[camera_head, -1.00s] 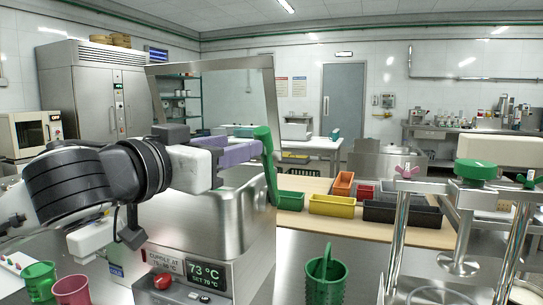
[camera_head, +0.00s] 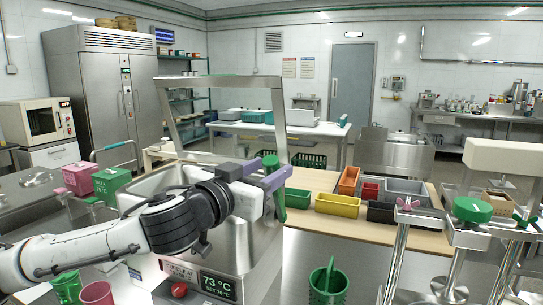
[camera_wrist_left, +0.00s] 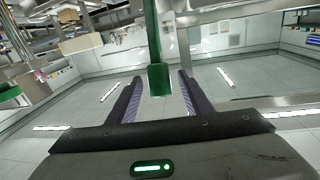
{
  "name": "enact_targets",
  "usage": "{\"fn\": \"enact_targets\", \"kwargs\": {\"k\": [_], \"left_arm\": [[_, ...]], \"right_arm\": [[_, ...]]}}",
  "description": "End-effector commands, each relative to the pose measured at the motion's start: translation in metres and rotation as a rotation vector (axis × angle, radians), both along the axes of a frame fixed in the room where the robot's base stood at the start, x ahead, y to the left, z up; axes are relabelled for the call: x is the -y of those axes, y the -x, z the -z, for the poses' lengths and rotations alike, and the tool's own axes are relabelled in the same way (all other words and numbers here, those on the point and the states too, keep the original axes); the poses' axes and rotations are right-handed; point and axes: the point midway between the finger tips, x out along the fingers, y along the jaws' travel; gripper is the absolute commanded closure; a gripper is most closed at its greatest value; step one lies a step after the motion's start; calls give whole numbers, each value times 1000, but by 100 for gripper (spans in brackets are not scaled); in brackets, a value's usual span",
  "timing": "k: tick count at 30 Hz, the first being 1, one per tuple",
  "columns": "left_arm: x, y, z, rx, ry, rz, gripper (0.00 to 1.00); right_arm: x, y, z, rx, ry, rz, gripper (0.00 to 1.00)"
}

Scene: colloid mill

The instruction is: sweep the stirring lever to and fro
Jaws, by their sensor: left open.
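The stirring lever's green handle (camera_head: 270,160) is at the right side of the steel vat (camera_head: 262,243), partly hidden behind my left gripper's purple fingers. My left gripper (camera_head: 262,176) is open at the handle. In the left wrist view the green lever (camera_wrist_left: 157,78) comes down from the top of the picture and ends between the two spread fingers (camera_wrist_left: 158,98), with gaps on both sides. I cannot tell whether either finger touches it. My right gripper is not in view.
A steel frame (camera_head: 163,100) rises over the vat. A display (camera_head: 217,284) on its front reads 73 °C. A green perforated basket (camera_head: 328,287) stands to the right. Coloured bins (camera_head: 338,205) sit on the wooden board. A steel press with a green knob (camera_head: 472,209) stands far right.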

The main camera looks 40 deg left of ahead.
Motion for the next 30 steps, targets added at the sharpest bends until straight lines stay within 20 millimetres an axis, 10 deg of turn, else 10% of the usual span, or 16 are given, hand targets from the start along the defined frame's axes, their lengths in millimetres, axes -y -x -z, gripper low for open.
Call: {"fn": "enact_targets", "kwargs": {"k": [14, 22, 30], "left_arm": [[-1, -16, 0, 0, -2, 2, 54], [-1, -16, 0, 0, -2, 2, 98], [-5, -15, -2, -10, -1, -6, 100]], "right_arm": [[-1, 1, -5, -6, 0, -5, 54], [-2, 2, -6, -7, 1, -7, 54], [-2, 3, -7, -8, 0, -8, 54]]}}
